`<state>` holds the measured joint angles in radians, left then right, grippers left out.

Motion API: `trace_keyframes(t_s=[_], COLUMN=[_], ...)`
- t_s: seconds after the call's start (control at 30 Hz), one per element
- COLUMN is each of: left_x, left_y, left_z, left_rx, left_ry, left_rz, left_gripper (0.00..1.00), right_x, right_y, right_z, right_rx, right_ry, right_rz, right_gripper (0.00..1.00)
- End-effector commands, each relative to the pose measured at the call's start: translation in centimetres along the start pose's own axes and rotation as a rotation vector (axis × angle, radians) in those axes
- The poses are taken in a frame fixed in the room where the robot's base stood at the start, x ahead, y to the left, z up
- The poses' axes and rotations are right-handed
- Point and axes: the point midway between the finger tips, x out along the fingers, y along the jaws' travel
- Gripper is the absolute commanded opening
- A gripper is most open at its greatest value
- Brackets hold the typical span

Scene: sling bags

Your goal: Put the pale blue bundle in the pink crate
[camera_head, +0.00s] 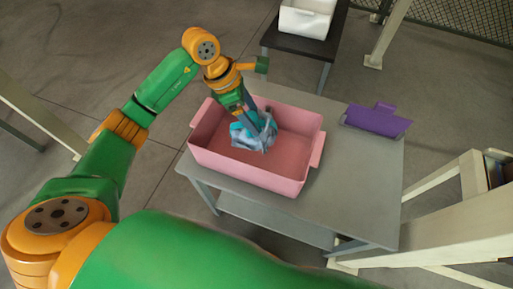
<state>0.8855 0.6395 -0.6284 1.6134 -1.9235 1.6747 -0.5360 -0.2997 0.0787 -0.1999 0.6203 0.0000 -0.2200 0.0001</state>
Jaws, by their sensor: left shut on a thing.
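The pink crate (245,172) stands on a grey table and is open at the top. The pale blue bundle (246,139), crumpled with some teal on it, shows within the crate's opening. My left gripper (262,138) reaches down from above and is shut on the bundle. I cannot tell whether the bundle touches the crate floor. The crate's floor shows bare to the right of the bundle. My right gripper is not in view.
A purple holder (377,120) stands at the grey table's (365,185) back right. A white bin (306,18) sits on a dark table behind. Pale beams (440,230) stand at the right. The tabletop right of the crate is clear.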

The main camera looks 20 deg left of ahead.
Motion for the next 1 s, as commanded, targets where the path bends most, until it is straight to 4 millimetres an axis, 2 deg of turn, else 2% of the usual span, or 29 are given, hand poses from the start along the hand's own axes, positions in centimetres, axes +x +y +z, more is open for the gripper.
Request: trace_keyframes(t_s=[0.1,0.43,0.77,0.8,0.87,1.0], left_x=[2.8,8.1,8.9,8.7,8.7,8.7], left_y=[-0.1,-0.1,0.0,0.0,0.0,0.0], left_z=[-1.2,-3.4,-3.8,-3.7,-3.7,-3.7], left_rx=[-0.017,-0.011,-0.007,-0.008,-0.008,-0.008], left_ry=[0.003,0.002,0.002,0.003,0.002,0.002], left_rz=[-0.001,-0.001,0.003,0.002,0.002,0.002], left_gripper=[0.00,0.00,0.00,0.88,1.00,1.00], right_x=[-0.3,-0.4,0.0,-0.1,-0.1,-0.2], right_y=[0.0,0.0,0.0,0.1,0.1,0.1], right_z=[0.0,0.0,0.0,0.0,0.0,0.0], right_rx=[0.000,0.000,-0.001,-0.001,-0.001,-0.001], right_ry=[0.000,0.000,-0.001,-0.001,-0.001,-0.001], right_rz=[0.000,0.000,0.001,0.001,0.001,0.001], right_gripper=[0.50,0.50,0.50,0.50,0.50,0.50])
